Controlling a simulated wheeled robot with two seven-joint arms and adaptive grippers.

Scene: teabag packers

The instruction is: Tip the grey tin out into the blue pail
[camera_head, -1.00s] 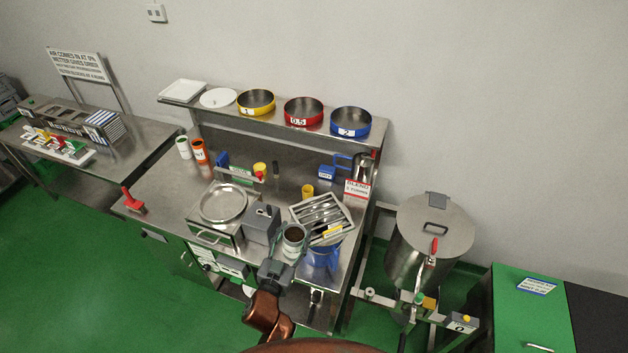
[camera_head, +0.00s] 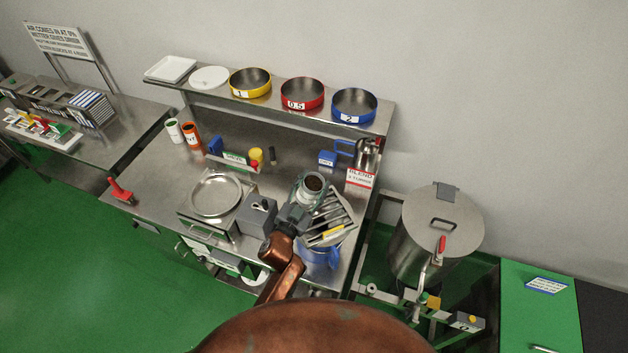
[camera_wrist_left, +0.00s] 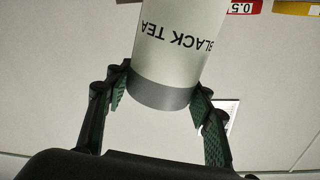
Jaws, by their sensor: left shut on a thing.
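The grey tin (camera_head: 308,190) is open at the top with dark contents inside. It looks roughly upright over the bench, just left of the slotted metal rack. In the left wrist view it shows as a pale cylinder (camera_wrist_left: 178,50) with a grey lower band and "BLACK TEA" lettering upside down. My left gripper (camera_head: 299,212) is shut on it, with the fingers (camera_wrist_left: 157,98) either side of the grey band. The blue pail (camera_head: 324,259) stands at the bench's front right, below and right of the gripper, partly hidden by the rack. My right gripper is not in view.
The slotted metal rack (camera_head: 337,207) lies above the pail. A grey box (camera_head: 257,218) and a scale with a round pan (camera_head: 216,195) stand to the left. A metal jug (camera_head: 368,154) and a "BLEND" sign (camera_head: 360,179) stand at the back right.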

